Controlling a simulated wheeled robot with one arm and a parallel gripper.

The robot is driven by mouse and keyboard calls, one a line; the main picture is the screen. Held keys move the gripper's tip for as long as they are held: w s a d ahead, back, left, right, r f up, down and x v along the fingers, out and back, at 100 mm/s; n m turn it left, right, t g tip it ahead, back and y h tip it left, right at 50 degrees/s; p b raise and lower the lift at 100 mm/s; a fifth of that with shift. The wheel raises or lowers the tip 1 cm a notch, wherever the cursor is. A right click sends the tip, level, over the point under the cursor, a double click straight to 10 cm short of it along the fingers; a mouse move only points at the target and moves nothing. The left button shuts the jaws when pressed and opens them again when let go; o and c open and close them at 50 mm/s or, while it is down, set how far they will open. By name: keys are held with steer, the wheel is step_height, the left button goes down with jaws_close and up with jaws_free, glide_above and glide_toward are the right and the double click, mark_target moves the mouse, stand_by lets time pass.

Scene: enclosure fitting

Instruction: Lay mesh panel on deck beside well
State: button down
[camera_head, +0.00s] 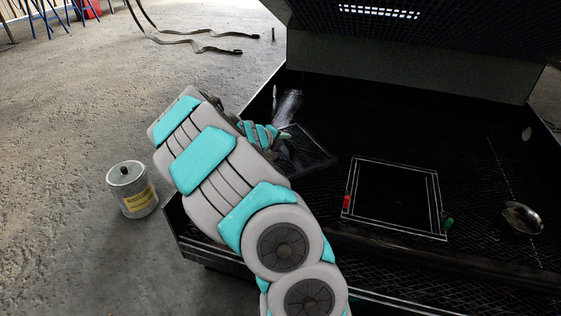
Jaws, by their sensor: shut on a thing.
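The mesh panel (310,151) is a dark, square-looking panel with a thin frame, seen beyond my arm at the left part of the dark deck (465,160). My gripper (284,134) is shut on its near-left edge, partly hidden by my grey and teal arm. The panel looks tilted; I cannot tell whether it touches the deck. The well (395,198) is a dark square opening outlined by a pale frame, to the right of the panel. A red piece (347,202) sits at its left edge and a green piece (448,223) at its lower right corner.
A metal bowl-like object (522,217) lies on the deck at the right. A raised lid with a mesh top (420,30) stands at the back. A grey can with a yellow label (132,190) stands on the floor at left. Straps (200,42) lie on the floor behind.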

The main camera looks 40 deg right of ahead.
mark_target(276, 155)
step_height(276, 155, down, 7)
steer(key=shift+f+b, duration=0.1)
steer(key=shift+b, duration=0.95)
steer(key=c, duration=0.8)
jaws_free()
steer(key=shift+c, duration=0.2)
steer(key=shift+a+r, duration=0.35)
steer(key=shift+r, duration=0.05)
steer(key=p+v, duration=0.2)
steer(key=v, duration=0.7)
steer(key=shift+a+r+p, duration=0.1)
steer(key=shift+a+p, duration=0.05)
steer(key=shift+p, duration=0.2)
steer(key=shift+v, duration=0.85)
steer(key=shift+s, duration=0.1)
